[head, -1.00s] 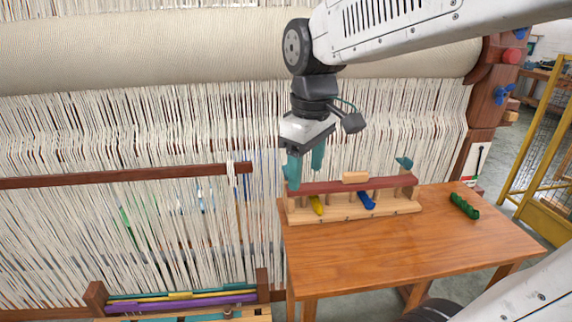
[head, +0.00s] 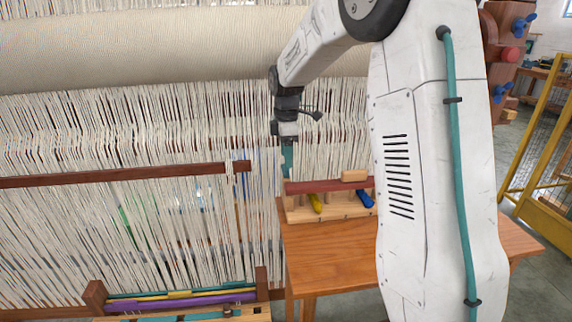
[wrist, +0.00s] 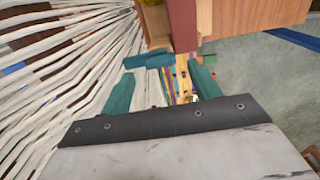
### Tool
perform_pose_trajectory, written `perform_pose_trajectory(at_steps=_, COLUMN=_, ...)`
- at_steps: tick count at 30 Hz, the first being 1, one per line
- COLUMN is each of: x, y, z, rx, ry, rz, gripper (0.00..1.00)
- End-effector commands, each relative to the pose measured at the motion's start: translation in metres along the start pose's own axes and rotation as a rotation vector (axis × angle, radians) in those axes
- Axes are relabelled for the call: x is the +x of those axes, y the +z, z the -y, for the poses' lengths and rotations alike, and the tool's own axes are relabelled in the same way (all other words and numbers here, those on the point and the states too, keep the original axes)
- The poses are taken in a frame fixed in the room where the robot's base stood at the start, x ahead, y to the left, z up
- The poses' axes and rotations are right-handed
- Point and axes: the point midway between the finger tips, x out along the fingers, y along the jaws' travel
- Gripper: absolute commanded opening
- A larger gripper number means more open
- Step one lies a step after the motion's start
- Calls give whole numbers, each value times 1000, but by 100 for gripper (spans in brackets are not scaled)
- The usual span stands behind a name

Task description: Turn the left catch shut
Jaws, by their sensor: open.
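The rack (head: 331,214) on the table has a dark red bar (head: 325,186) with a wooden block (head: 353,176) on top. In the wrist view a teal piece, seemingly the left catch (wrist: 147,61), lies at the end of the red bar (wrist: 183,25) and sticks out to the left of it. My gripper (head: 287,174) is over the rack's left end and hides that catch in the head view. In the wrist view my gripper (wrist: 162,68) is open, its teal fingers apart and the catch just beyond the left fingertip. Contact cannot be told. The right catch is hidden behind my arm.
A yellow skein (head: 316,204) and a blue skein (head: 365,200) sit in the rack. The table (head: 330,260) is bare in front. The loom's warp threads (head: 130,130) hang close behind and left. A low rack of coloured skeins (head: 180,300) stands at lower left.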

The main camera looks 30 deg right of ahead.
Motion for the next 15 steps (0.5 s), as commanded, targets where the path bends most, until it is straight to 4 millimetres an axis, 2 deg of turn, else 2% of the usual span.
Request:
perform_pose_trajectory(at_steps=3, x=19, y=0, z=1, rx=0, ry=-2, rz=0, gripper=62)
perform_pose_trajectory(at_steps=6, x=29, y=0, z=0, rx=0, ry=-1, rz=0, gripper=62)
perform_pose_trajectory(at_steps=15, x=37, y=0, z=1, rx=1, ry=0, rz=0, gripper=62)
